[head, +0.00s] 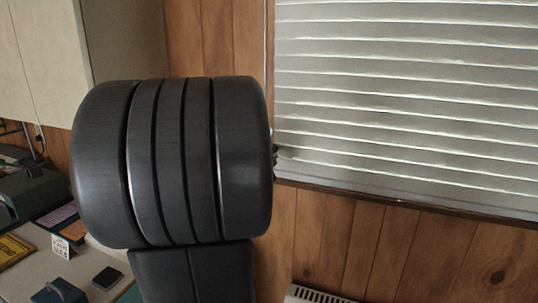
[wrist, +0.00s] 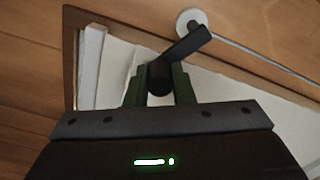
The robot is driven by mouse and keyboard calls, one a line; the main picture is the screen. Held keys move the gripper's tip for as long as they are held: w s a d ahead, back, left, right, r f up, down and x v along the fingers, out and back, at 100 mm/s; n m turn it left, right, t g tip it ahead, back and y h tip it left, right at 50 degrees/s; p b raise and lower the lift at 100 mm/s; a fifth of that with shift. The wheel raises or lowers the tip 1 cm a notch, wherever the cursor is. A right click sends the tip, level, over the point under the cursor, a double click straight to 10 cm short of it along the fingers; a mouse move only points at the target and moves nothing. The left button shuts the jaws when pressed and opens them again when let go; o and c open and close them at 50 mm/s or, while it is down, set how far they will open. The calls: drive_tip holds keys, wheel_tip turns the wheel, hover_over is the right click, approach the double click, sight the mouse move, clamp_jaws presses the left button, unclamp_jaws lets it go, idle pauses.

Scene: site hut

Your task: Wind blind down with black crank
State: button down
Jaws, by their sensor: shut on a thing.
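The blind (head: 410,100) covers the window at the upper right of the head view, with its pale slats reaching down to the sill. In the wrist view, my gripper (wrist: 160,88) is shut on the black crank (wrist: 188,45), with its fingers on either side of the round knob. The crank's arm runs up and right to a round white mount (wrist: 191,20). A thin rod leads away from the mount to the right. In the head view, my dark arm hides the crank and most of the gripper.
A desk (head: 85,262) at the lower left holds a yellow book (head: 13,250), a small dark box (head: 60,291) and other items. A pale cabinet (head: 45,50) hangs above it. Wood panelling (head: 390,250) runs below the sill, with a white heater (head: 315,294) at the bottom.

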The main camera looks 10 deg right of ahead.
drive_tip(key=c, duration=1.3)
unclamp_jaws()
drive_tip(key=shift+f, duration=0.1)
drive_tip(key=shift+o, duration=0.2)
drive_tip(key=v, duration=1.4)
drive_tip(key=shift+w, duration=0.1)
drive_tip(key=x, duration=1.3)
drive_tip(key=shift+d, duration=0.1)
drive_tip(key=shift+w+d, duration=0.2)
drive_tip(key=shift+w, duration=0.1)
drive_tip(key=shift+s+a, duration=0.1)
